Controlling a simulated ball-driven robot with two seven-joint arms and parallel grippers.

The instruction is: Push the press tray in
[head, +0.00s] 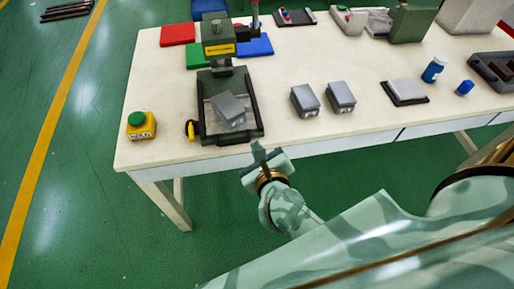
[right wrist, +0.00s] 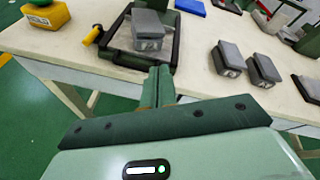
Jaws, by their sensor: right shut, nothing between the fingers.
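The press tray (head: 205,124) is a dark green, black-rimmed frame in front of the green press (head: 219,45), its front rim close to the table's front edge. A grey mould block (head: 229,110) lies in it, turned at an angle; it also shows in the right wrist view (right wrist: 148,30). A yellow handle (head: 191,131) is at the tray's left side. My right gripper (head: 259,148) is shut and empty, by the tray's front right corner at the table edge. In the right wrist view its fingers (right wrist: 158,78) point at the tray's front wall (right wrist: 130,61); I cannot tell whether they touch.
A yellow box with a green button (head: 141,126) stands left of the tray. Two grey blocks (head: 305,100) (head: 341,97) stand to the right, then a dark pad with a pale slab (head: 405,91) and a blue bottle (head: 433,70). Coloured mats (head: 177,34) lie behind.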

